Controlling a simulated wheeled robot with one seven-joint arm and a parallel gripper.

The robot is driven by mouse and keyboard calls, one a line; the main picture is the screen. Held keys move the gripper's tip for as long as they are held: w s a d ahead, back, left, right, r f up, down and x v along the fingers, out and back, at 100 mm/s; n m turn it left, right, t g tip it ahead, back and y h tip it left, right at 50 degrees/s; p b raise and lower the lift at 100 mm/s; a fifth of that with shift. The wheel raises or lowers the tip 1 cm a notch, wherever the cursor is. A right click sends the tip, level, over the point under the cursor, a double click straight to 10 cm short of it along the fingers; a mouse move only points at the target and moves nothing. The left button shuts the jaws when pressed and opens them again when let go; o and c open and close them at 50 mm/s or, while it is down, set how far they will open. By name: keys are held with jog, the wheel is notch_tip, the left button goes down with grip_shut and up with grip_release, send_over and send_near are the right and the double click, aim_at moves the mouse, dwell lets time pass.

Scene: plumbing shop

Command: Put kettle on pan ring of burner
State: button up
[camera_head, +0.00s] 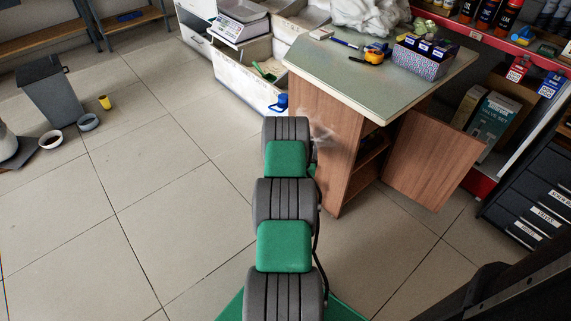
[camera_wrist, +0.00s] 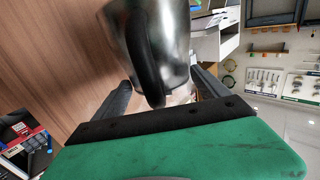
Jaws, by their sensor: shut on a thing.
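The kettle (camera_wrist: 174,38) is a shiny metal vessel with a black curved handle (camera_wrist: 146,55), seen close up at the top middle of the wrist view. My gripper (camera_wrist: 160,78) is shut on the kettle, with one grey finger on either side of the handle's lower end. The kettle's top runs out of the wrist view. In the head view my arm hides the gripper, and the kettle cannot be clearly made out there. I cannot make out the burner or its pan ring in either view.
A wooden counter (camera_head: 350,75) with a grey-green top stands just right of my arm. It bears a patterned box (camera_head: 420,64) and a yellow tape measure (camera_head: 374,56). A grey bin (camera_head: 52,95) and bowls stand at the left. The tiled floor between is clear.

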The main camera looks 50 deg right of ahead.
jog(key=w+b, duration=0.1)
jog(key=b, duration=0.1)
jog(key=w+f+b, duration=0.1)
jog(key=b, duration=0.1)
jog(key=shift+w+d+f, duration=0.1)
jog(key=shift+w+f, duration=0.05)
jog(key=shift+f, duration=0.1)
jog(key=shift+w+f+b, duration=0.2)
jog(key=shift+w+b, duration=0.1)
jog(key=shift+b, duration=0.55)
jog(key=w+f+b, duration=0.2)
jog(key=w+f, duration=0.1)
jog(key=f, duration=0.1)
jog(key=shift+w, duration=0.4)
jog(key=shift+w+d+f+b, duration=0.1)
jog(key=shift+w+f+b, duration=0.1)
jog(key=shift+f+b, duration=0.65)
jog(key=shift+w+f+b, duration=0.2)
jog(key=shift+f+b, duration=0.25)
jog(key=shift+f, duration=0.75)
jog(key=shift+f, duration=0.15)
jog(key=o, duration=1.9)
jog(key=shift+o, duration=0.2)
